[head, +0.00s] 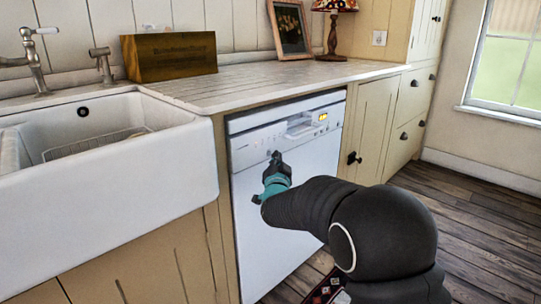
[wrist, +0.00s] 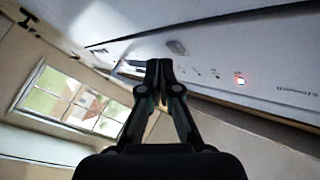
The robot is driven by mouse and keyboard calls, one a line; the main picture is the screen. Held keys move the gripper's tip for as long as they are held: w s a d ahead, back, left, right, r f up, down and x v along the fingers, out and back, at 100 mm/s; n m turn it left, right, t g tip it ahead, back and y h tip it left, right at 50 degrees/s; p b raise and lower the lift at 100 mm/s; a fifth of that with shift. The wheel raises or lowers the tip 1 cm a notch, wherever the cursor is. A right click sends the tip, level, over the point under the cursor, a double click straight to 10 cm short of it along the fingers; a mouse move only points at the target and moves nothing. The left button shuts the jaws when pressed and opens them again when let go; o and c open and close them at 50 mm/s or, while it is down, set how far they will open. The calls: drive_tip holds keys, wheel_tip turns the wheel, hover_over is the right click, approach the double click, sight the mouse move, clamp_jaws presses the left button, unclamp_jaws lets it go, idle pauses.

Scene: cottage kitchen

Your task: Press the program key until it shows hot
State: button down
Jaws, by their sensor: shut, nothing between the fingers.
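The white dishwasher (head: 285,195) stands under the counter with its door shut. Its control panel (head: 255,141) runs along the top, with a recessed handle and a small lit yellow display (head: 323,116) at the right, too small to read. My gripper (head: 274,156) is shut and empty in front of the panel's left part. In the wrist view my gripper (wrist: 158,66) points at the panel's edge, and contact cannot be told. A red-orange light (wrist: 240,80) glows there beside several small dark marks. I cannot tell which one is the program key.
A white sink (head: 110,175) is left of the dishwasher. A wooden box (head: 168,56), a picture frame (head: 289,28) and a lamp (head: 333,30) stand on the counter (head: 250,82). Cupboards (head: 370,118) with dark knobs are at the right. Wooden floor (head: 480,215) is open at right.

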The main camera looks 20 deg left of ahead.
drive_tip(key=shift+a, duration=0.1)
drive_tip(key=shift+w+a+b, duration=0.2)
drive_tip(key=shift+a+b, duration=0.1)
drive_tip(key=shift+a, duration=0.15)
idle(0.7)
drive_tip(key=shift+f+b, duration=0.1)
drive_tip(key=shift+b, duration=0.35)
drive_tip(key=shift+s+d+b, duration=0.2)
drive_tip(key=shift+d+b, duration=0.25)
drive_tip(key=shift+d, duration=0.1)
drive_tip(key=shift+d, duration=0.1)
drive_tip(key=shift+s+d+b, duration=0.35)
drive_tip(key=shift+d+b, duration=0.55)
drive_tip(key=shift+s+d+b, duration=0.4)
drive_tip(key=shift+d+b, duration=0.45)
drive_tip(key=shift+d, duration=0.05)
drive_tip(key=shift+s+d+b, duration=0.35)
drive_tip(key=shift+d+b, duration=0.55)
